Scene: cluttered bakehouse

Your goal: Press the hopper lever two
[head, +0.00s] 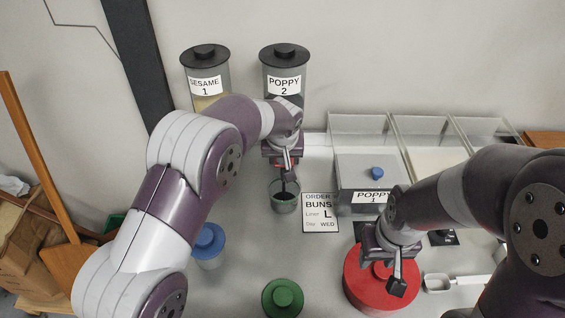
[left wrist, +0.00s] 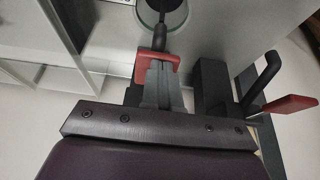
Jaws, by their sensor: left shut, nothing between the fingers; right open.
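The hopper marked POPPY 2 (head: 284,72) stands against the back wall, right of the hopper marked SESAME 1 (head: 206,75). In the left wrist view, lever two is a red paddle (left wrist: 157,58) right at my left gripper (left wrist: 158,70). My gripper is shut and empty, its tips overlapping the paddle; I cannot tell whether they press it. In the head view my left gripper (head: 287,165) is in front of hopper two, its arm hiding the hopper's lower part. A cup (head: 285,205) stands below, with a dark spout above it. My right gripper (head: 397,280) is open over a red lid.
The other red lever (left wrist: 290,104) shows at the right of the wrist view. On the table are an order card (head: 320,222), a blue-lidded jar (head: 208,240), a green lid (head: 283,295), the red lid (head: 365,295), a metal scoop (head: 455,283) and clear bins (head: 360,125).

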